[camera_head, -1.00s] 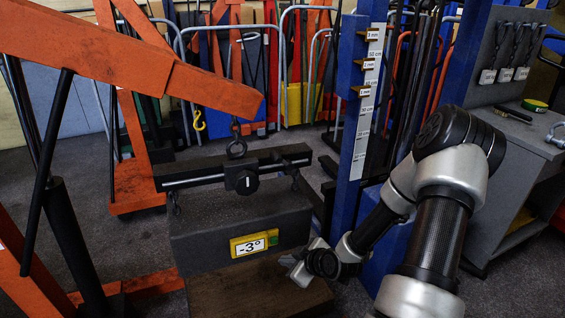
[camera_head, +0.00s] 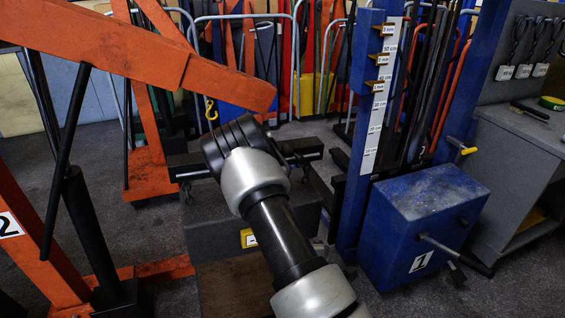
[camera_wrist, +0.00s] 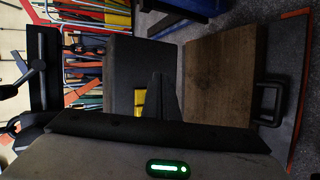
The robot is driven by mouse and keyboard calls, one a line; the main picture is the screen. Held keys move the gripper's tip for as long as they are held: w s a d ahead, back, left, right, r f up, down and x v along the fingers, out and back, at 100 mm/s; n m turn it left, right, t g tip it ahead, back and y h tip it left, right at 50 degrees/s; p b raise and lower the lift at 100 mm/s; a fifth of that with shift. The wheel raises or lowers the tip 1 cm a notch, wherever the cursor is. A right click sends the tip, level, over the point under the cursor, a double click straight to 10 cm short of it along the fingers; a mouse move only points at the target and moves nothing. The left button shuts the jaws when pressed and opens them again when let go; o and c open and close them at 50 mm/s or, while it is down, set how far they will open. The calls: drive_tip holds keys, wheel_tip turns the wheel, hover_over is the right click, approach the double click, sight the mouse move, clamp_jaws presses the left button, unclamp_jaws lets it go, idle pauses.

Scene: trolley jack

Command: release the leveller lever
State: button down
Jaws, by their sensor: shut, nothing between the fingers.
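The leveller bar (camera_head: 302,149) hangs under the orange crane arm; my arm covers its middle in the head view. In the wrist view the dark bar (camera_wrist: 43,65) stands at the left edge. A dark lever-like piece (camera_wrist: 24,83) with a rounded end slants from its hub; I take it for the leveller lever. My gripper (camera_wrist: 161,78) is shut and empty, with its fingers over the grey block (camera_wrist: 122,60), apart from the lever. In the head view the gripper is hidden behind my arm.
The orange crane (camera_head: 100,45) stands left. A blue post (camera_head: 350,150) with a scale and a blue box (camera_head: 425,210) with a crank stand right.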

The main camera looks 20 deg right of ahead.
drive_tip(key=w+a+r+n+t, duration=0.2)
drive_tip(key=a+r+n+t, duration=0.1)
drive_tip(key=r, duration=0.7)
drive_tip(key=w+a+r+n+t, duration=0.2)
drive_tip(key=a+r+n+t, duration=0.1)
drive_tip(key=r, duration=0.7)
drive_tip(key=shift+w+r+n+t+y+p, duration=0.25)
drive_tip(key=shift+r+n+t+y+p, duration=0.1)
drive_tip(key=shift+n+t, duration=0.45)
drive_tip(key=b+x, duration=0.5)
drive_tip(key=x, duration=0.5)
drive_tip(key=shift+d, duration=0.1)
